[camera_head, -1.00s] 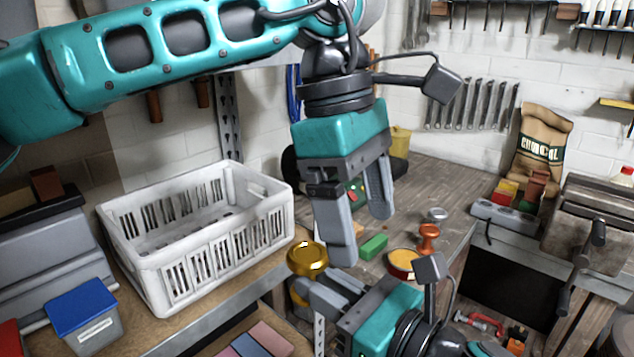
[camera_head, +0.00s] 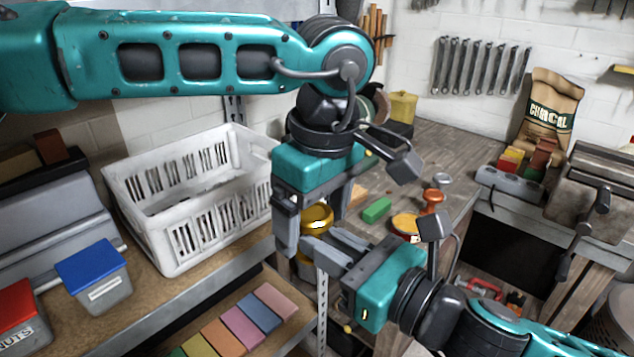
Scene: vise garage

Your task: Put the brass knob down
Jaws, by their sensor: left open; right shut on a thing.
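The brass knob (camera_head: 317,214) is upright, its round gold top showing above the fingers of my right gripper (camera_head: 318,246). My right gripper is shut on it, and more gold shows below the fingers. My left gripper (camera_head: 312,222) points down from above and is open. One of its fingers is to the left of the knob and the other is behind it to the right. The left gripper partly hides the knob's left side. I cannot tell whether its fingers touch the knob.
A white slotted crate (camera_head: 215,222) stands on the left bench. Blue-lidded (camera_head: 92,272) and red-lidded (camera_head: 22,318) bins are in front of it. A green block (camera_head: 376,210), an orange-red knob (camera_head: 433,198) and a round yellow-topped tin (camera_head: 405,224) are on the wooden bench behind.

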